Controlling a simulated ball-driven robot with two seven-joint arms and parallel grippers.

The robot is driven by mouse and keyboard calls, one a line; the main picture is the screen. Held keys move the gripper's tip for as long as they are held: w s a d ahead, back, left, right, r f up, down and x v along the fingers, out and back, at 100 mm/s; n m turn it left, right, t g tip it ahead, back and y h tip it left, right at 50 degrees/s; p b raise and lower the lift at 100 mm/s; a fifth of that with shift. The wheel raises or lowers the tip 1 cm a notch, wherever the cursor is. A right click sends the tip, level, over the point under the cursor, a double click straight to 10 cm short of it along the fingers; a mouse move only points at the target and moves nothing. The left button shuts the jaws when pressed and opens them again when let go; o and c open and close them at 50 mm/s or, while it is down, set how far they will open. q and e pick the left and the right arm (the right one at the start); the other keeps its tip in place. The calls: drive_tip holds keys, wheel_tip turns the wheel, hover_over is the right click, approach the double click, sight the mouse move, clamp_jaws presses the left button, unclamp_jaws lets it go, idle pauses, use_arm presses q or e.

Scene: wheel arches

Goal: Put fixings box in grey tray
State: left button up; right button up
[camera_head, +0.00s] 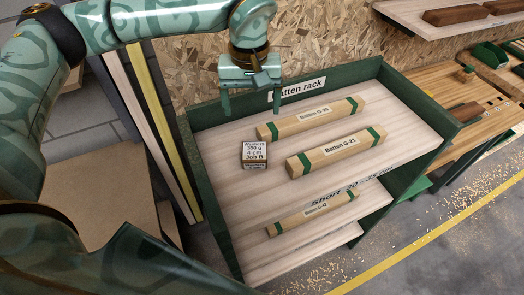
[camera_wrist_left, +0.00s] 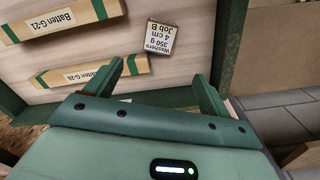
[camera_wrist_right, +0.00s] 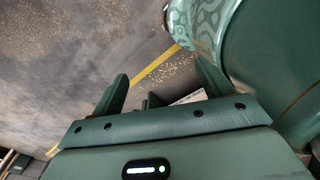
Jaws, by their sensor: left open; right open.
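A small box labelled "Washers 350 g 4 cm Job B" (camera_head: 255,155) sits on the upper shelf of the batten rack, toward its left side. It also shows in the left wrist view (camera_wrist_left: 160,40). My left gripper (camera_head: 251,104) is open and empty, behind and above the box. In the left wrist view the box lies beyond the open fingers (camera_wrist_left: 160,75), apart from them. My right gripper (camera_wrist_right: 162,75) is open and empty, over the floor in its wrist view. I see no grey tray in any view.
The rack (camera_head: 215,190) has green side walls. Batten G-26 (camera_head: 313,118) and Batten G-21 (camera_head: 337,150) lie right of the box, with a shorter batten (camera_head: 312,213) on the lower shelf. A workbench (camera_head: 455,95) stands at right.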

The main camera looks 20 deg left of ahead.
use_arm(q)
hover_over(255, 150)
drive_tip(key=f, duration=1)
drive_tip(key=shift+a+f, duration=0.1)
drive_tip(key=shift+a, duration=0.2)
drive_tip(key=f, duration=0.3)
drive_tip(key=f+p, duration=0.1)
drive_tip(key=f, duration=0.1)
drive_tip(key=shift+d+f, duration=0.25)
drive_tip(key=shift+f, duration=0.05)
drive_tip(key=shift+r, duration=0.1)
drive_tip(key=c, duration=1.4)
